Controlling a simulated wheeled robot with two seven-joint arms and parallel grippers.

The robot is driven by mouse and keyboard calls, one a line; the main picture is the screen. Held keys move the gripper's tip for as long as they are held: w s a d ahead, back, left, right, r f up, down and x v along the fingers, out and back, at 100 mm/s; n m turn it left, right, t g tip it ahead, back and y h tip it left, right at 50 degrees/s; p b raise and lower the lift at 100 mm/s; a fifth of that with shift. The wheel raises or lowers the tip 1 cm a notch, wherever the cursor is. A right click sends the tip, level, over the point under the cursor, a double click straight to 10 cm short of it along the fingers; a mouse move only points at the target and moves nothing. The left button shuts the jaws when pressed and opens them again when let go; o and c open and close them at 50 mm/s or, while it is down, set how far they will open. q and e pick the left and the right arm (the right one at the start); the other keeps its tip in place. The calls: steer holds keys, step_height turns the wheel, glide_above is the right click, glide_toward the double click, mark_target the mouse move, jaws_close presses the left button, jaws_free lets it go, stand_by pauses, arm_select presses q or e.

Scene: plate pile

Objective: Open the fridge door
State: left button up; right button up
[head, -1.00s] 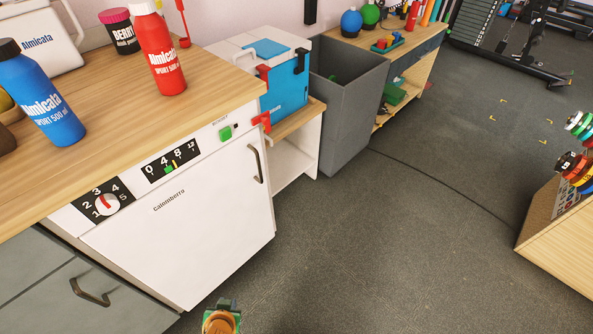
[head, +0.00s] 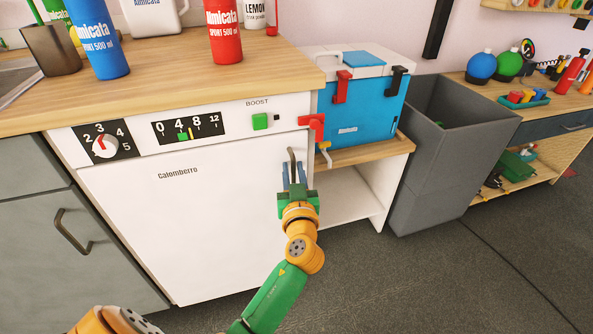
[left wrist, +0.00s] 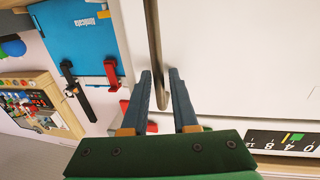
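The white fridge (head: 180,215) stands under the wooden counter, and its door looks shut. Its dark curved handle (head: 291,158) is upright near the door's right edge. In the left wrist view the fingers (left wrist: 160,80) are open and spread. My right gripper is out of view.
A red latch (head: 312,126) sticks out at the fridge's upper right corner, just above the gripper. A blue cooler (head: 360,115) sits on a low shelf to the right, beside a grey bin (head: 440,170). The floor in front is open.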

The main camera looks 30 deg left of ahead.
arm_select(q)
jaws_close()
stand_by(1.4)
